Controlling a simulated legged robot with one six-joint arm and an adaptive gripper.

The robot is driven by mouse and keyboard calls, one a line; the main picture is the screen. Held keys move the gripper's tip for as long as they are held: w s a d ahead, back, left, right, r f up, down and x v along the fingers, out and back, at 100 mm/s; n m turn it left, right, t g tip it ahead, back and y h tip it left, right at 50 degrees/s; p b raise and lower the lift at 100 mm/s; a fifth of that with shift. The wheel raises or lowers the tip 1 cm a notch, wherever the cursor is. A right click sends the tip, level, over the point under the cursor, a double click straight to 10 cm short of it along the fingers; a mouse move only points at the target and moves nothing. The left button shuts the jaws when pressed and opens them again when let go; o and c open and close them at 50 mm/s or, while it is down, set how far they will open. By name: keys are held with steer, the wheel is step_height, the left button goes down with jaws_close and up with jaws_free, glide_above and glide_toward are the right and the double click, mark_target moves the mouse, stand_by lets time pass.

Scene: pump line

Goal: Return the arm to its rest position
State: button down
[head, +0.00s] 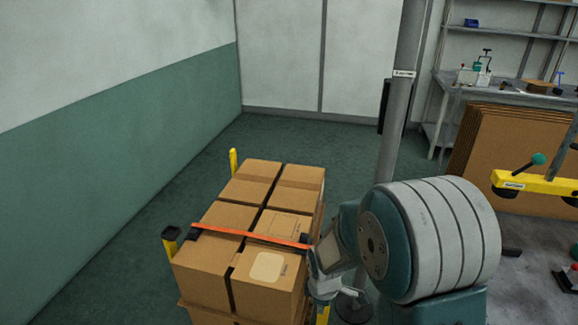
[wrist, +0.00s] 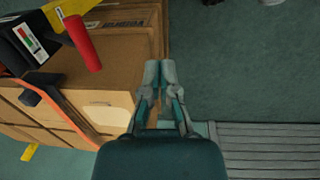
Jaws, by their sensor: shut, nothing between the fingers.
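My arm is folded at the lower right of the head view, and its light grey and teal end (head: 325,285) hangs beside the right side of the box stack. In the wrist view my gripper (wrist: 159,72) is shut and empty, its two fingertips together. The fingers are in front of the edge of a cardboard box (wrist: 115,72) and the green floor. I cannot tell whether they touch the box.
Strapped cardboard boxes (head: 222,218) stand close by, with an orange strap (head: 250,236) and yellow posts (head: 233,162). A grey pole (head: 397,120) rises behind my arm. Flat cardboard (head: 500,145) and a workbench (head: 505,95) stand right. Green floor behind the boxes is clear.

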steer(key=s+d+r+m+t, duration=0.2)
steer(key=s+r+m, duration=0.5)
steer(key=r, duration=0.5)
steer(key=s+d+r+m+t, duration=0.2)
steer(key=s+r+m, duration=0.5)
steer(key=s+r, duration=0.3)
step_height(320, 180, up, 4)
steer(key=shift+s+f+t, duration=0.25)
steer(key=shift+s+t, duration=0.05)
steer(key=shift+s, duration=0.1)
